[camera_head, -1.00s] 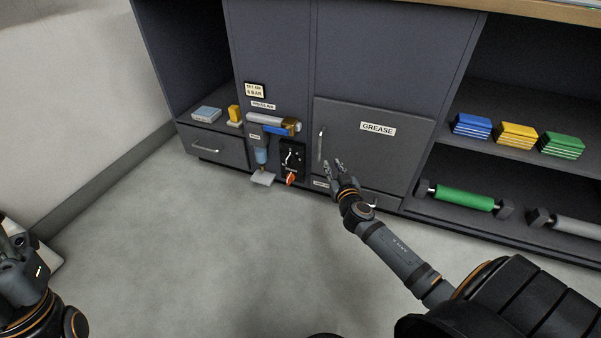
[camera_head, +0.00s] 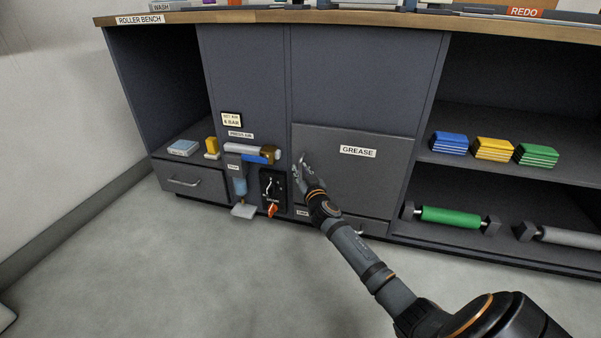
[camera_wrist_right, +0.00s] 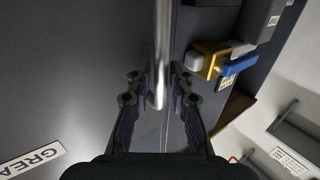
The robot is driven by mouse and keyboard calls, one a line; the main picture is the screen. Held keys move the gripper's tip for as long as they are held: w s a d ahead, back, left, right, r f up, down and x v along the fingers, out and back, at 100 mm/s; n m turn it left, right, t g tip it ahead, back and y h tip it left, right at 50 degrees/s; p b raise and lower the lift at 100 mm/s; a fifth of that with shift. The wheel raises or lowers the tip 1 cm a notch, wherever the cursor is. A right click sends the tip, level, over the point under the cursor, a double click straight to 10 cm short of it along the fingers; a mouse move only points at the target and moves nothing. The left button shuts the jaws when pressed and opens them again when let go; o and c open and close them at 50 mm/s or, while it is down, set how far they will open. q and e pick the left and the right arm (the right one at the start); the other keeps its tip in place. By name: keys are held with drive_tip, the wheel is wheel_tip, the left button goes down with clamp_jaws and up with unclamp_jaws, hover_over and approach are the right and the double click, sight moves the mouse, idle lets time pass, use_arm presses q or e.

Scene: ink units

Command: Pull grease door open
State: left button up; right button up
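The grease door (camera_head: 365,185) is a dark grey panel with a white GREASE label (camera_head: 358,151) in the bench front. It looks closed, flush with the cabinet. In the right wrist view its vertical metal bar handle (camera_wrist_right: 162,50) runs between the two fingers of my right gripper (camera_wrist_right: 160,85). The fingers stand on either side of the bar, with a small gap showing, so the gripper looks open around it. In the head view the right gripper (camera_head: 301,168) is at the door's left edge and mostly hides the handle. My left gripper is out of view.
The floor in front is clear.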

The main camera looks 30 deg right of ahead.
drive_tip(key=shift+w, duration=0.25)
drive_tip(key=shift+c, duration=0.3)
clamp_jaws()
